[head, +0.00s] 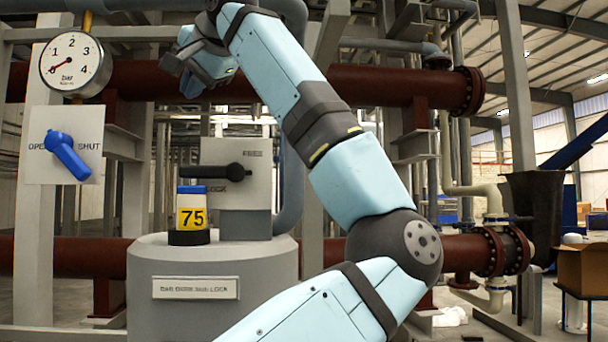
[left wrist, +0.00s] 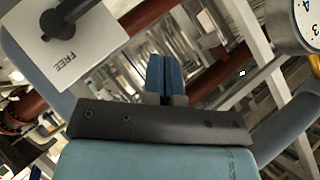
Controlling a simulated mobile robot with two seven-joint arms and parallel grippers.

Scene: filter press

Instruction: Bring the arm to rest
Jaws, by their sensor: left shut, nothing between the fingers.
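My left arm rises across the middle of the head view and bends over at the top. My left gripper (head: 190,86) hangs in the air at upper left, above and apart from the lever panel (head: 260,190). In the left wrist view its blue fingers (left wrist: 165,78) are together with nothing between them. The panel's black lever (head: 220,172) lies horizontal between the words FREE and LOCK; part of it shows in the left wrist view (left wrist: 62,18). My right gripper is not in view.
At left are a pressure gauge (head: 75,62) and a blue handle (head: 68,155) on an OPEN/SHUT plate. Red-brown pipes (head: 385,86) run behind my arm.

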